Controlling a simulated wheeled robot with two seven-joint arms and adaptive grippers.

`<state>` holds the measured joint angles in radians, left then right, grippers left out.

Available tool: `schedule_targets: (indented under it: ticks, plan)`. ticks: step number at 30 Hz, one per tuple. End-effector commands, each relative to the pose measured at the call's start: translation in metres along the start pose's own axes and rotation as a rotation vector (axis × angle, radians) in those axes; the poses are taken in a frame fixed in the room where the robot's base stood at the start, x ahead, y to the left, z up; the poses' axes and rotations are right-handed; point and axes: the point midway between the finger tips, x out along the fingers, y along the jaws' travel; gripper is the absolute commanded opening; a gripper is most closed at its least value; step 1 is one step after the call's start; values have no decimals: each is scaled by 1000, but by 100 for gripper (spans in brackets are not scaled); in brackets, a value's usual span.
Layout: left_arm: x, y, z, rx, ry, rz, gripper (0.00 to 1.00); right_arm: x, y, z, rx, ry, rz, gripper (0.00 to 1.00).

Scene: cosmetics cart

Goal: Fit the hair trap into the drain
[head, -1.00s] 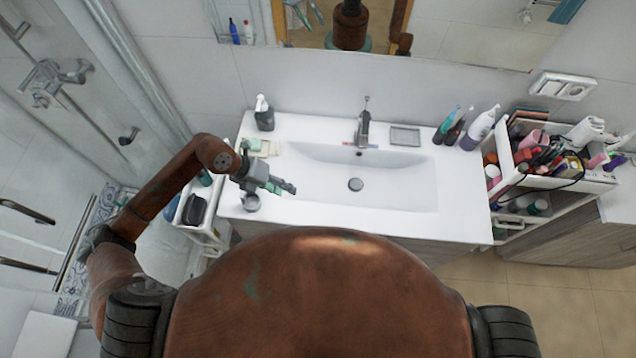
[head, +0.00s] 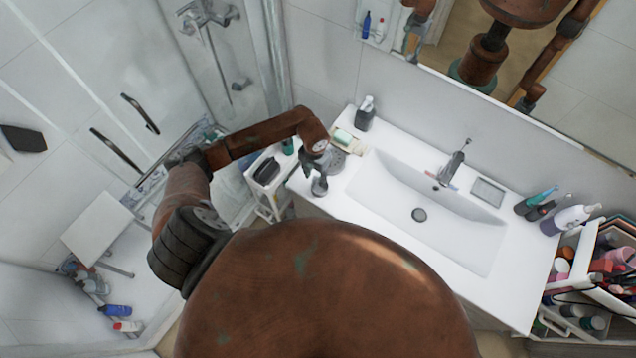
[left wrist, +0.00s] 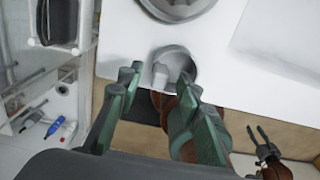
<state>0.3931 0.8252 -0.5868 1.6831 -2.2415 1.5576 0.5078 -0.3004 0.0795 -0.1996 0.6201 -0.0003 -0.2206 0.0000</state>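The hair trap looks like a small grey round piece with a raised knob (head: 319,188), at the left front edge of the white counter. It also shows in the left wrist view (left wrist: 175,60). My left gripper (head: 316,174) points down just above the hair trap. In the left wrist view its green fingers (left wrist: 157,80) are apart, with the knob between and just beyond their tips. Contact cannot be told. My right gripper (left wrist: 259,130) shows small and low, its fingers apart.
A grey round dish (left wrist: 175,8) lies behind the trap. A soap bottle (head: 365,114) stands at the back left, and the faucet (head: 453,163) rises behind the basin. Bottles and a crowded cart (head: 585,325) are at right. A small white cart (head: 268,185) stands left.

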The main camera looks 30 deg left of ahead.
Motion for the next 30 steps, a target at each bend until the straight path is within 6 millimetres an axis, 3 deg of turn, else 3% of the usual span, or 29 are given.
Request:
schedule_targets:
  ticks: [8, 22, 30]
  plan:
    - [3, 0, 0, 1, -1, 0, 32, 0, 0, 0, 0, 0, 0, 38]
    - [2, 0, 1, 1, -2, 0, 0, 0, 0, -1, 0, 1, 0, 38]
    - [2, 0, 1, 1, -2, 0, 0, 0, 0, -1, 0, 2, 0, 38]
